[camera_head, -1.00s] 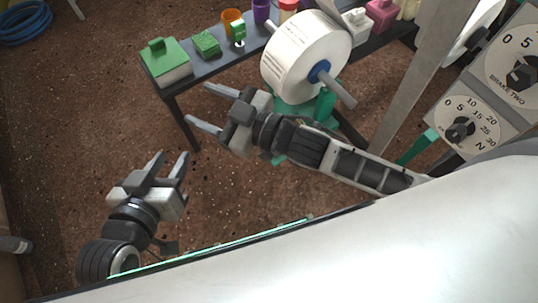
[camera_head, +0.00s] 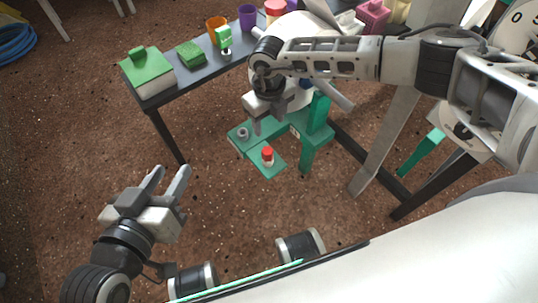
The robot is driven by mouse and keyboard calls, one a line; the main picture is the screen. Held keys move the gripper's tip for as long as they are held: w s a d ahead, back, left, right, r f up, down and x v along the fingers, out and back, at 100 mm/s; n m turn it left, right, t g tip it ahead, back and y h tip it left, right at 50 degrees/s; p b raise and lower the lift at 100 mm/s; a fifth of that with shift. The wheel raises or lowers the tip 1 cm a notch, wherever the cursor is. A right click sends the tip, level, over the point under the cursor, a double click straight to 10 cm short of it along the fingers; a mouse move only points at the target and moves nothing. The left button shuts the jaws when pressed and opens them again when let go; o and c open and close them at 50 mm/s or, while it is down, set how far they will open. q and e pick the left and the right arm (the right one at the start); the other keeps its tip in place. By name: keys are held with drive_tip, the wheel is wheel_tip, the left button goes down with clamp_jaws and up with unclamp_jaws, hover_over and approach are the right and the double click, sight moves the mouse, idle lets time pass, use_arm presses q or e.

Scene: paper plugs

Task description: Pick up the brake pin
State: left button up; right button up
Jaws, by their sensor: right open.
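A small red-topped peg (camera_head: 267,156), which looks like the brake pin, stands upright on the low green stand (camera_head: 270,172). My right arm hides part of the white paper roll (camera_head: 300,97). A small grey round piece (camera_head: 242,133) sits on the stand's left arm. My left gripper (camera_head: 168,180) is open and empty over the floor at the lower left, well away from the stand.
A dark bench (camera_head: 200,73) at the back holds a green-lidded box (camera_head: 149,74), a green block (camera_head: 191,54), an orange cup (camera_head: 216,30) and a purple cup (camera_head: 248,17). Dials on a panel (camera_head: 470,135) stand at the right.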

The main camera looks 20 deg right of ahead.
drive_tip(key=b, duration=0.6)
hover_over(268, 150)
wheel_tip(268, 150, down, 8)
drive_tip(key=shift+s+d, duration=0.1)
drive_tip(key=shift+f+b, duration=0.85)
drive_tip(key=shift+f, duration=0.25)
drive_tip(key=shift+f+b, duration=0.25)
drive_tip(key=shift+b, duration=0.15)
drive_tip(key=f+b, duration=0.3)
drive_tip(key=shift+a, duration=0.2)
drive_tip(key=shift+f+b, duration=0.75)
use_arm(q)
wheel_tip(268, 150, up, 13)
drive_tip(key=d+m+t+h, duration=0.1)
drive_tip(key=m+t+h, duration=0.5)
drive_tip(key=m+h, duration=0.3)
drive_tip(key=shift+w+r+h, duration=0.15)
drive_tip(key=shift+w+h, duration=0.3)
drive_tip(key=shift+h, duration=0.15)
use_arm(e)
drive_tip(key=c, duration=1.1)
